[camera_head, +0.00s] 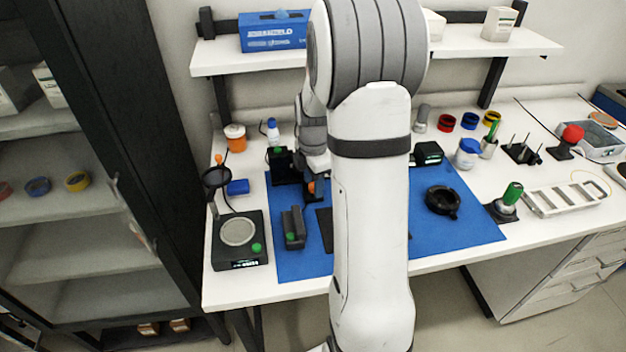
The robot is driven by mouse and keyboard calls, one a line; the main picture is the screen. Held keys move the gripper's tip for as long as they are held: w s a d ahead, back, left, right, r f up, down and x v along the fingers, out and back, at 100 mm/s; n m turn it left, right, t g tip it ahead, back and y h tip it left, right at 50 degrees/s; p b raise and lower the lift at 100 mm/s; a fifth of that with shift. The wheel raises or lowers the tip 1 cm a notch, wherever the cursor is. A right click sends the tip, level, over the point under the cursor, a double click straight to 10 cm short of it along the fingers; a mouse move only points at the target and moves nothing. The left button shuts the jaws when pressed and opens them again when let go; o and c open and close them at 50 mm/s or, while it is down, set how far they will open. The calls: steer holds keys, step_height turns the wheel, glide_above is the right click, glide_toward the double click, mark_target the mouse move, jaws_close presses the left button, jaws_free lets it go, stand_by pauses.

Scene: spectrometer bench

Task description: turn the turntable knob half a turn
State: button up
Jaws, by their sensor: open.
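My gripper (315,186) points down over the left part of the blue mat, partly hidden by my own white arm. It looks dark and small here; its jaws are open. A small orange part (311,187) shows right at the fingertips; I cannot tell whether they touch it. I cannot pick out the turntable or its knob for sure, as my arm covers the middle of the mat. A dark flat plate (325,228) shows partly beside my arm. A black round piece (442,200) lies on the right of the mat.
A black device with a green knob (293,228) stands left on the blue mat (470,225). A scale (239,240) is at the bench's left end. Bottles, a green-handled tool (511,194) and a white rack (566,198) stand around. A shelf (465,45) hangs behind.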

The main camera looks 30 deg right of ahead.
jaws_close()
stand_by(0.3)
